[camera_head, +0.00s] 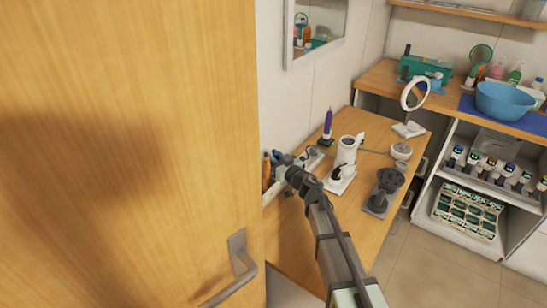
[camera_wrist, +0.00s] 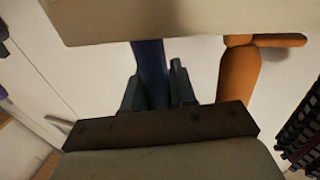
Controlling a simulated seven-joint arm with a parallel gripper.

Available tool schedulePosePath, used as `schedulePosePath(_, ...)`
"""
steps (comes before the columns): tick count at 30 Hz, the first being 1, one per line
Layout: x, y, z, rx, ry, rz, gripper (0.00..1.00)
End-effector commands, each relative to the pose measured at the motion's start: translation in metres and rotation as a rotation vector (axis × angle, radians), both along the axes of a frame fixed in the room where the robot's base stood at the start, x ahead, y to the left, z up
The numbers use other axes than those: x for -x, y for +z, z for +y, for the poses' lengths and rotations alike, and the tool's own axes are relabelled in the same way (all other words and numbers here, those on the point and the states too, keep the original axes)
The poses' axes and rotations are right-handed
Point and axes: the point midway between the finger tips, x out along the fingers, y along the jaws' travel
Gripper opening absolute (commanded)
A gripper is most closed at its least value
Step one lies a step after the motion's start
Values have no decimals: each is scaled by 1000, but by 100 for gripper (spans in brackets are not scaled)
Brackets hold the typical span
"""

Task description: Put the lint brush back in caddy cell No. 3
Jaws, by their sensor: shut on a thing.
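My gripper (camera_head: 281,162) is at the far left end of the wooden counter, partly cut off by the door edge. In the wrist view its jaws (camera_wrist: 155,75) are shut on a slim blue handle (camera_wrist: 151,70), which I take to be the lint brush. No cell numbers are readable.
A wooden door (camera_head: 120,150) fills the left side, close to the arm. On the counter stand a purple bottle (camera_head: 328,122), a white cylinder holder (camera_head: 347,150), a dark stand (camera_head: 381,190) and a round mirror (camera_head: 414,94). A blue bowl (camera_head: 505,100) is farther back.

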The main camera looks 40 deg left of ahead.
Motion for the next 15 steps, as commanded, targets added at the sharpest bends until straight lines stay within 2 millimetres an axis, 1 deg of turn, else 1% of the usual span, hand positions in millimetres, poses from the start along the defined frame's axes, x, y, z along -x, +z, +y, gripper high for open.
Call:
schedulePosePath(3, 0, -3, 0, 0, 0, 1, 0)
schedulePosePath(4, 0, -3, 0, 0, 0, 1, 28)
schedulePosePath(11, 0, -3, 0, 0, 0, 0, 50)
schedulePosePath(12, 0, -3, 0, 0, 0, 0, 52)
schedulePosePath(15, 0, -3, 0, 0, 0, 0, 52)
